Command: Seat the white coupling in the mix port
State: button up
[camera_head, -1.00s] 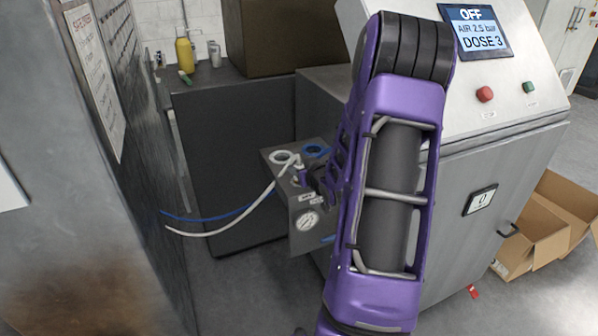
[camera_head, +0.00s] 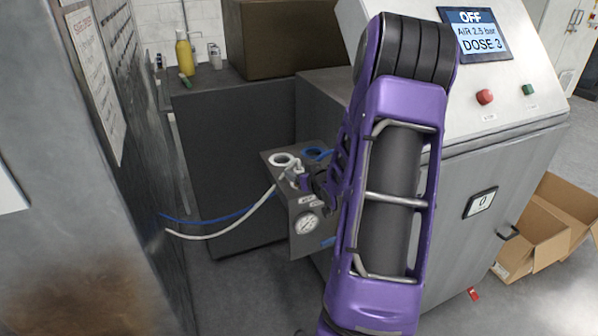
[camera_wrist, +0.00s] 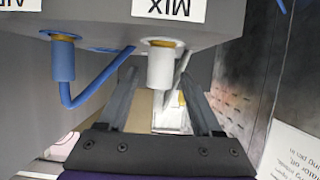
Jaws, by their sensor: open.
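The white coupling (camera_wrist: 160,68) hangs upright, in the picture, directly beneath the port marked MIX (camera_wrist: 175,8) in the wrist view. A brass ring shows at its top, against the port face; I cannot tell how deep it sits. My gripper (camera_wrist: 160,78) is open, with one dark finger on each side of the coupling and gaps visible. In the head view my gripper is mostly hidden by my purple arm, near the port block (camera_head: 300,205). The white hose (camera_head: 235,225) runs left from the block.
A blue coupling (camera_wrist: 63,62) with a blue hose (camera_wrist: 95,85) sits at the neighbouring port. The washer cabinet (camera_head: 470,215) stands to the right, and a grey metal wall (camera_head: 145,150) to the left.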

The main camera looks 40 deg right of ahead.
jog(key=p+v, duration=0.1)
jog(key=v, duration=1)
jog(key=shift+s, duration=0.2)
